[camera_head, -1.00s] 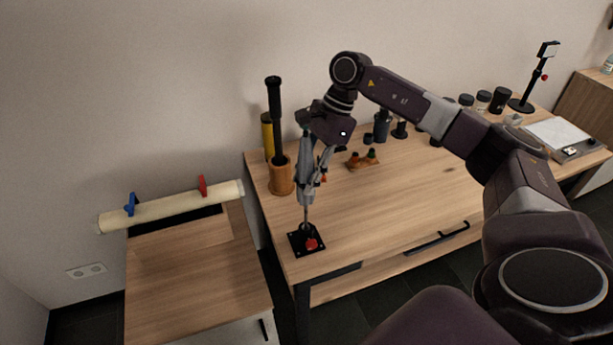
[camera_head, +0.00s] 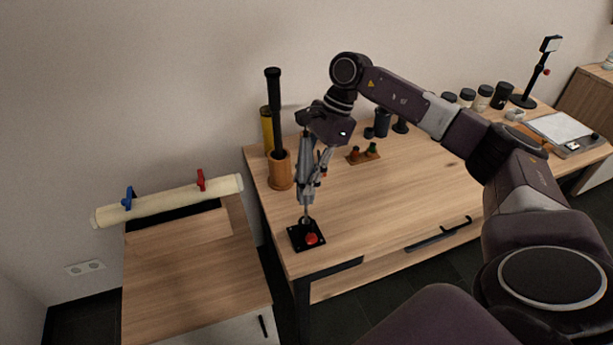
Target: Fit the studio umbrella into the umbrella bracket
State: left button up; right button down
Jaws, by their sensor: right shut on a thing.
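My right gripper (camera_head: 315,180) hangs over the front left of the wooden table, fingers down. It is shut on the studio umbrella (camera_head: 304,168), a slim grey folded shape with a thin shaft pointing down. The umbrella bracket (camera_head: 295,242) is a black square plate with a short socket and a red knob, near the table's front left corner. The shaft's lower end meets the socket in the picture; I cannot tell how deep it sits. The gripper partly hides the umbrella. My left gripper is not in view.
A wooden cup (camera_head: 280,177) with a tall black rod stands left of the gripper, beside a yellow cylinder (camera_head: 266,126). A small wooden rack (camera_head: 363,158) and several dark jars stand behind. A cream roll (camera_head: 168,202) lies on the left cabinet. The table's middle is clear.

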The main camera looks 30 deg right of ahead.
jog(key=shift+f+b, duration=0.5)
jog(key=shift+f, duration=0.2)
jog(key=c, duration=1.4)
grip_release()
jog(key=shift+c, duration=0.2)
jog(key=v, duration=1.2)
